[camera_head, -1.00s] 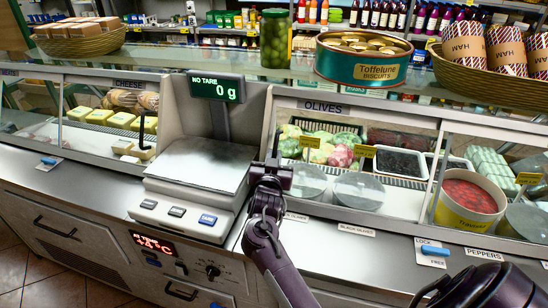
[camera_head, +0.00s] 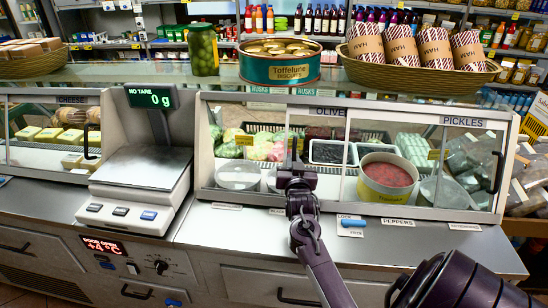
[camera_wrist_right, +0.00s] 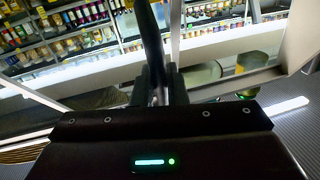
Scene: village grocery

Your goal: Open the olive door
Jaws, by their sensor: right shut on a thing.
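The olive door (camera_head: 319,150) is a framed glass sliding pane in the counter case, under the OLIVES label. It stands slid to the right, leaving a gap at the left end of its bay, before the green tubs (camera_head: 238,177). My right gripper (camera_head: 295,165) is at the door's left edge, shut on its upright black handle (camera_head: 294,146). The dark handle (camera_wrist_right: 150,40) also shows between the fingers in the right wrist view (camera_wrist_right: 158,88). The red display (camera_head: 103,246) reads door open. My left gripper is not in view.
A scale (camera_head: 143,180) stands left of the case. A biscuit tin (camera_head: 280,64), olive jar (camera_head: 202,50) and ham basket (camera_head: 420,76) stand on the glass top.

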